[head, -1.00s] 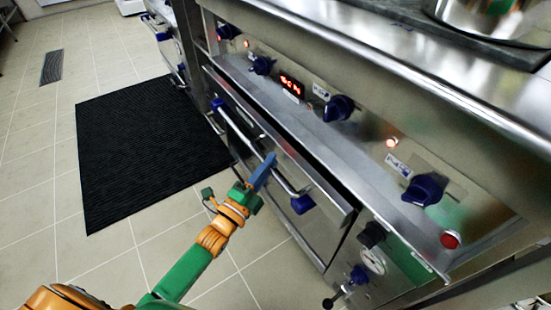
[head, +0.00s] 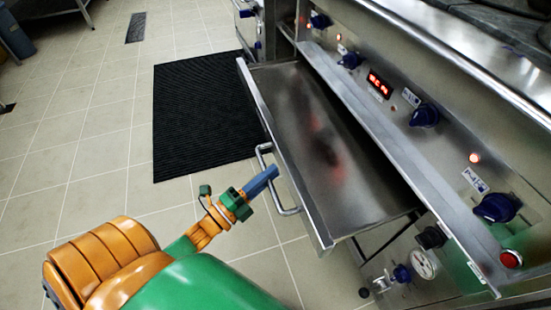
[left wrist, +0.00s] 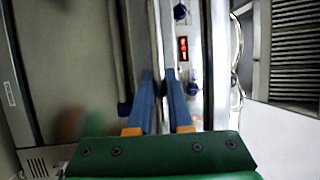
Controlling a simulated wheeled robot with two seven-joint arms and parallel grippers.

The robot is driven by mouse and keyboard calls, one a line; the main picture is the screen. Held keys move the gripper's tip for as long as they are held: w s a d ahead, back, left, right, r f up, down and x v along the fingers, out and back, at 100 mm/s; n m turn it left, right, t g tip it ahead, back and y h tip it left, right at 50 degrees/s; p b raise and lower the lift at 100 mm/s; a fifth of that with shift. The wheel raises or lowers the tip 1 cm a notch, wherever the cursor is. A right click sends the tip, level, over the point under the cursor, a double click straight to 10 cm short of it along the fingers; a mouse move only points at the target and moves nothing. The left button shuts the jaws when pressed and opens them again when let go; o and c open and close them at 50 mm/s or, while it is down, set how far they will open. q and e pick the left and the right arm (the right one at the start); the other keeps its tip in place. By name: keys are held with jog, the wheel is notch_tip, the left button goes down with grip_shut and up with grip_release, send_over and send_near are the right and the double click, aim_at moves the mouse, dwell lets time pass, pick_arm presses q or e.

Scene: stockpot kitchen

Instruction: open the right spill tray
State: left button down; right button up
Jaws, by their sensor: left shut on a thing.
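The spill tray (head: 320,150) is a wide, shallow steel drawer. In the head view it stands well out from the cooker front, with its dull inner floor showing. A bar handle (head: 288,211) sticks out from its front edge. My left gripper (head: 270,176) is shut on this handle, its blue fingers at the bar's middle. The left wrist view shows the two blue fingers (left wrist: 162,85) pointing toward the cooker front, close together. What lies between the fingertips is hard to make out there. My right gripper is not in view.
The cooker panel above the tray carries blue knobs (head: 425,115), a red display (head: 379,85) and a red button (head: 510,259). A gauge (head: 425,263) and small valves sit below right.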

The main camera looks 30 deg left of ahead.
pick_arm(q)
jog(key=c, duration=0.8)
grip_release()
jog(key=shift+c, duration=0.2)
jog(key=v, duration=0.7)
jog(key=shift+s, duration=0.1)
